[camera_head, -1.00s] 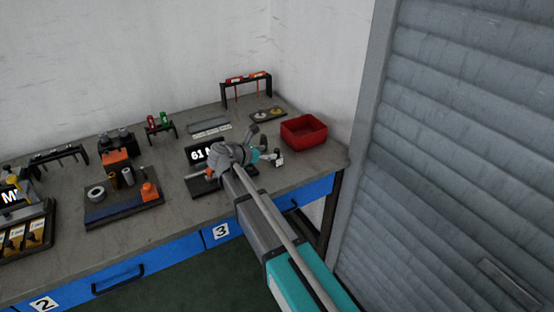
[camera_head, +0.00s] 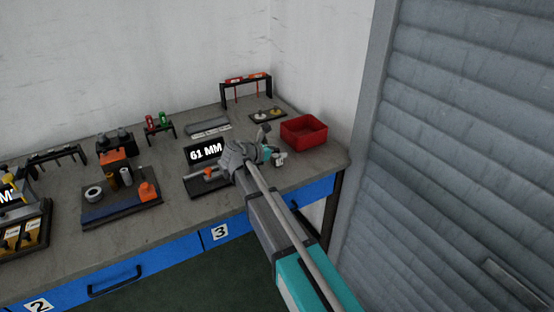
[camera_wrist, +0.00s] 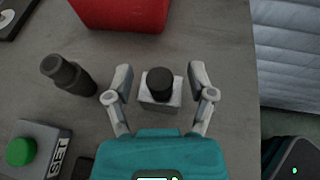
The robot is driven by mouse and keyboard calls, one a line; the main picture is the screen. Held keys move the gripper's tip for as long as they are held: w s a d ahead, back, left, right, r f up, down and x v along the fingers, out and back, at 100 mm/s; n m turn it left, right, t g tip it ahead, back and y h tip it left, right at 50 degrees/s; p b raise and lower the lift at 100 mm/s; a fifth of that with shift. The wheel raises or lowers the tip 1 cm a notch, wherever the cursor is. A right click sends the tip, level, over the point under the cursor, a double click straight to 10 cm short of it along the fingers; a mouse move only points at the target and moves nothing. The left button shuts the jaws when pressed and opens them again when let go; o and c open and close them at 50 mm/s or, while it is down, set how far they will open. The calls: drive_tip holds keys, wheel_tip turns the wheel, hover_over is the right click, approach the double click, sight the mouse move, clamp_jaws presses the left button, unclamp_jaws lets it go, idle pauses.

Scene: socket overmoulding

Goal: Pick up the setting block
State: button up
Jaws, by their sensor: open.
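The setting block looks to be the small pale grey block (camera_wrist: 160,103) with a dark round knob on top, standing on the bench in the wrist view. My gripper (camera_wrist: 161,76) is open around it, one finger to the left and one to the right. A gap shows between each finger and the block, so neither seems to touch it. In the head view my gripper is by the bench's right end, partly hidden by my arm. Whether the fingertips are down at the block's height is hard to tell.
A red bin (camera_head: 303,131) stands just beyond the block. In the wrist view a dark knobbed cylinder (camera_wrist: 69,75) and a box marked SET with a green button (camera_wrist: 20,151) are to the left. A 61 MM display (camera_head: 205,151) stands left of my arm.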

sight(277, 149)
clamp_jaws()
idle(0.3)
drive_tip(key=shift+r, duration=0.2)
wheel_tip(277, 149, up, 3)
drive_tip(key=p, duration=0.3)
drive_tip(key=s+a+r+p, duration=0.2)
drive_tip(key=s+r+p, duration=0.7)
drive_tip(key=s, duration=0.5)
drive_tip(key=shift+r+p, duration=0.35)
drive_tip(key=shift+p, duration=0.15)
